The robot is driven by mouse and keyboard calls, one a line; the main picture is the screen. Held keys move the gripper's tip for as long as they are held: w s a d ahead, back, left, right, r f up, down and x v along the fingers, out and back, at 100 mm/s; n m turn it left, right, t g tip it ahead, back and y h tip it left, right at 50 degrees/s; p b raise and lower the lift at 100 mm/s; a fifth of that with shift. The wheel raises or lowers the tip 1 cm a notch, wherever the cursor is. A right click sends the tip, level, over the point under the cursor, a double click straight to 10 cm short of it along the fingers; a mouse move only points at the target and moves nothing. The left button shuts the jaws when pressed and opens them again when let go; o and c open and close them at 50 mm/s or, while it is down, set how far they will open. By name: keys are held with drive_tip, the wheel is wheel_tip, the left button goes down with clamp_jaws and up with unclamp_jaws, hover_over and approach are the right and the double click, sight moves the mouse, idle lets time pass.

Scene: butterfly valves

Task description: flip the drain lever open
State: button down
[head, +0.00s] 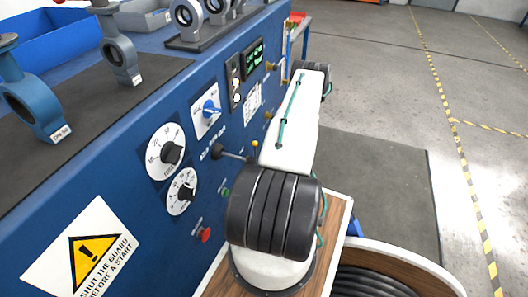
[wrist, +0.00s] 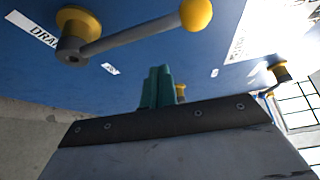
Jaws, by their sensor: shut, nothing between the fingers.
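The drain lever (wrist: 130,36) is in the upper left of the wrist view. It is a grey bar running from a brass-coloured hub to a yellow ball (wrist: 196,14) at its right end. A partly cut-off label starting "DRA" (wrist: 40,30) is beside the hub. My gripper (wrist: 159,72) shows two teal fingers close together, shut and empty. In the picture its tips are below the lever bar, apart from it. In the head view my arm hides the gripper, and I cannot make out the drain lever for certain there.
The blue panel (head: 130,135) carries dials, a blue switch (head: 209,107) and a red button (head: 204,235). Another brass fitting (wrist: 278,72) sticks out at the right in the wrist view. Valve bodies stand on the bench top. The floor (head: 400,90) at right is clear.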

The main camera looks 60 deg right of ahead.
drive_tip(key=v, duration=1)
drive_tip(key=shift+f, duration=0.15)
